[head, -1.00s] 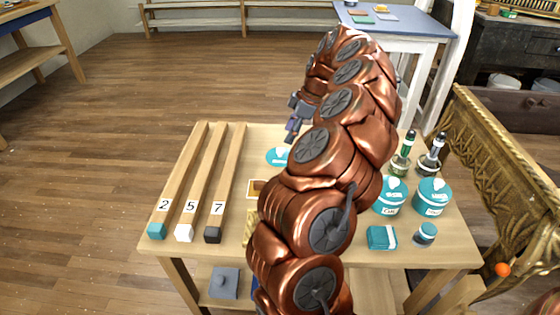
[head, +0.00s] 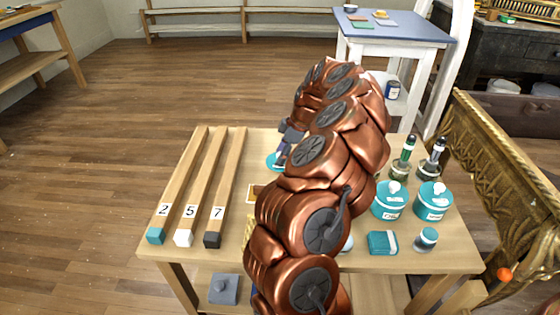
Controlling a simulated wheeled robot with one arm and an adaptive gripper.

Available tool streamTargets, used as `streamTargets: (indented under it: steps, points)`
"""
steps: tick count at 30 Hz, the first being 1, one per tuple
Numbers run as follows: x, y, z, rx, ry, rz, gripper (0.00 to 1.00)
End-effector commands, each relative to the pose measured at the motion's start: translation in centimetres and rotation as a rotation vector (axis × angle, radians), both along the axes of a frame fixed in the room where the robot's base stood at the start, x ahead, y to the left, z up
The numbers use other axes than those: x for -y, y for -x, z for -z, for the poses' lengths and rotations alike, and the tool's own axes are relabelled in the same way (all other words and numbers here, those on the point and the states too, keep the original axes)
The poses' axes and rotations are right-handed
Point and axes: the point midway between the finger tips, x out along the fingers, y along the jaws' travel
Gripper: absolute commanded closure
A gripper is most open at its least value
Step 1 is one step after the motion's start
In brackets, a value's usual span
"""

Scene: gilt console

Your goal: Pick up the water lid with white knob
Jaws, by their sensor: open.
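A teal round lid (head: 271,162) with a pale spot on top lies flat on the wooden table, left of my arm. My gripper (head: 280,162) points down at this lid with its jaws open. The fingers cover part of the lid, and I cannot tell whether they touch it. Two teal pots, a left one (head: 388,206) and a right one (head: 432,208), stand at the table's right, each with a teal lid and a white knob. Their labels are too small to read surely.
Three wooden bars numbered 2 (head: 180,183), 5 (head: 205,183) and 7 (head: 229,183) lie on the left of the table (head: 470,262).

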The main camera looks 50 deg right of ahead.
Motion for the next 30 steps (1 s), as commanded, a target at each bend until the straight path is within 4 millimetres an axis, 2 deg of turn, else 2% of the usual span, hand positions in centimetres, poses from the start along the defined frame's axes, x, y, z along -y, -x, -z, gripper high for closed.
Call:
streamTargets:
  steps: [2, 17, 26, 30]
  points:
    - [0.0, 0.0, 0.0, 0.0, 0.0, 0.0, 0.46]
    - [0.0, 0.0, 0.0, -0.001, 0.0, 0.0, 0.98]
    - [0.0, 0.0, -0.2, -0.001, 0.0, 0.0, 1.0]
    - [0.0, 0.0, -1.0, -0.001, 0.0, -0.001, 1.0]
